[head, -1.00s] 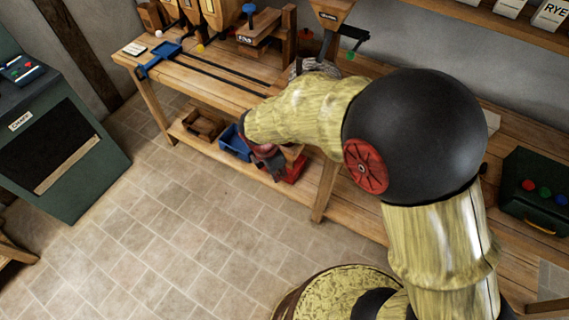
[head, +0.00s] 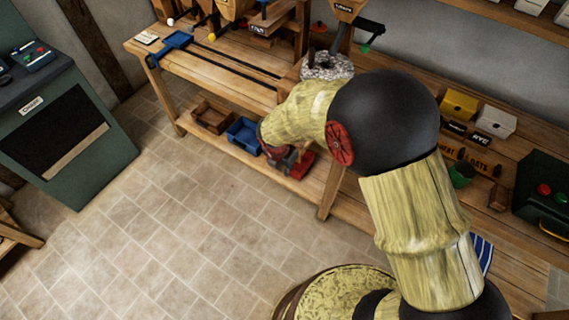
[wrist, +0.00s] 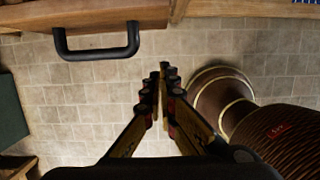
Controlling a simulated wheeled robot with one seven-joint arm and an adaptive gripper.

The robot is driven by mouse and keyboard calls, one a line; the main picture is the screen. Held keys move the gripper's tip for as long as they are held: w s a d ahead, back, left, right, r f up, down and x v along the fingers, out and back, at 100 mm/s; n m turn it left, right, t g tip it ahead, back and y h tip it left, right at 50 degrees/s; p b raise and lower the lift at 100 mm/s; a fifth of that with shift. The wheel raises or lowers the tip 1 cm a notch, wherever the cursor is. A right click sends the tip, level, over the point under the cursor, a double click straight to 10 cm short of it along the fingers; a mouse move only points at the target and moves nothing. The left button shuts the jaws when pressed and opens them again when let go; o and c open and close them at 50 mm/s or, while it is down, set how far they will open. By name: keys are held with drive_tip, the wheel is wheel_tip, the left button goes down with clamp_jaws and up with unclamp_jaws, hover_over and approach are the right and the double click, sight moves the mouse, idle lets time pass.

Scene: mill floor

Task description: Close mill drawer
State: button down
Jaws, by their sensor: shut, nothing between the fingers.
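In the wrist view a wooden drawer front (wrist: 40,45) with a black bar handle (wrist: 97,53) is at the upper left. How far the drawer stands out cannot be told. My gripper (wrist: 162,72) is shut and empty, right of the handle and apart from it in the picture. In the head view my gripper (head: 283,160) is partly hidden by my arm, low at the bench front near the red bin. The drawer cannot be made out in the head view, where my arm covers part of the bench front.
A wooden bench (head: 215,62) runs along the wall. A blue bin (head: 243,135), red bin (head: 302,165) and wooden tray (head: 212,116) sit on its lower shelf. The tiled floor (head: 170,220) between is clear.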

drive_tip(key=shift+w+d, duration=0.6)
drive_tip(key=shift+w, duration=0.2)
drive_tip(key=shift+w+d, duration=0.6)
drive_tip(key=shift+w, duration=0.2)
drive_tip(key=shift+w, duration=0.1)
drive_tip(key=w+d+p, duration=0.2)
drive_tip(key=w+d, duration=0.1)
drive_tip(key=w, duration=0.2)
drive_tip(key=w+d+p, duration=0.3)
drive_tip(key=w+d, duration=0.1)
drive_tip(key=w, duration=0.1)
drive_tip(key=w+d+p, duration=0.2)
drive_tip(key=w+d, duration=0.2)
drive_tip(key=w, duration=0.1)
drive_tip(key=shift+w+d+p, duration=0.15)
drive_tip(key=shift+p, duration=0.15)
drive_tip(key=shift+w, duration=0.1)
drive_tip(key=shift+r, duration=0.1)
